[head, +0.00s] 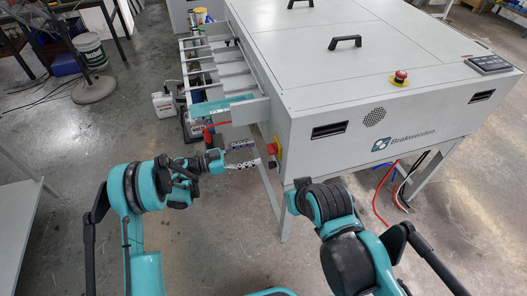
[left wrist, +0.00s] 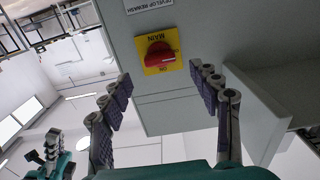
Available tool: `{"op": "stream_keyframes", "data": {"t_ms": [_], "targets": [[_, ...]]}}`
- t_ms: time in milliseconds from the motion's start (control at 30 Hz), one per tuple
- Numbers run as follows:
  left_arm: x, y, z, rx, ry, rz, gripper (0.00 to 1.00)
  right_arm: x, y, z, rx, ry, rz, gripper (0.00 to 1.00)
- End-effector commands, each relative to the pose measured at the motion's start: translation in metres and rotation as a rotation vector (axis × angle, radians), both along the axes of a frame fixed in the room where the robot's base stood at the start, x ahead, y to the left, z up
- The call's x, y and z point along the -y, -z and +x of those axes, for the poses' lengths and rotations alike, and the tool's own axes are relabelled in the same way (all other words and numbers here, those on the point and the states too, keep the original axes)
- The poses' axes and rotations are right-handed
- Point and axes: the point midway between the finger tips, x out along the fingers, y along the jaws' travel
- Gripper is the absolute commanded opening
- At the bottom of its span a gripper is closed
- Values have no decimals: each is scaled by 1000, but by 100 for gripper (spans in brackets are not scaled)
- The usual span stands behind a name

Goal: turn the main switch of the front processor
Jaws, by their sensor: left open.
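The main switch is a red knob (left wrist: 159,52) on a yellow plate marked MAIN (left wrist: 171,67), on the side of the front processor (head: 360,150). In the head view the red switch (head: 272,149) shows near the processor's left corner. My left gripper (head: 243,154) is open and points at the switch, with a gap before it. In the left wrist view its two fingers (left wrist: 165,95) stand apart, one on each side below the switch, and nothing is between them. My right arm shows at the lower right of the head view, but its gripper is not visible.
A rack of rollers (head: 215,70) extends from the processor's left side. A red emergency button (head: 400,77) and a control panel (head: 488,64) are on top. A grey table (head: 18,220) stands at the left. Red and black cables (head: 385,190) hang below the processor.

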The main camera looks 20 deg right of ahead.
Motion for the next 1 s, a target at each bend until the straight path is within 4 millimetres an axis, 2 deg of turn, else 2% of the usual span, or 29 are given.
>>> {"op": "stream_keyframes", "data": {"t_ms": [100, 300, 633, 667, 833, 1000], "targets": [[22, 2, 0, 1, 3, -1, 62, 0, 7, 0, 0, 0, 0, 0], [44, 0, 1, 1, 0, -1, 62, 0, 13, 0, 0, 0, 0, 0], [49, -1, 2, 1, -2, -2, 62, 0, 13, 0, 0, 0, 0, 0], [49, -1, 2, 1, -2, -2, 57, 0, 13, 0, 0, 0, 0, 0], [49, -1, 2, 2, -2, -2, 12, 0, 13, 0, 0, 0, 0, 0], [49, -1, 2, 3, -1, -2, 12, 0, 13, 0, 0, 0, 0, 0]]}}
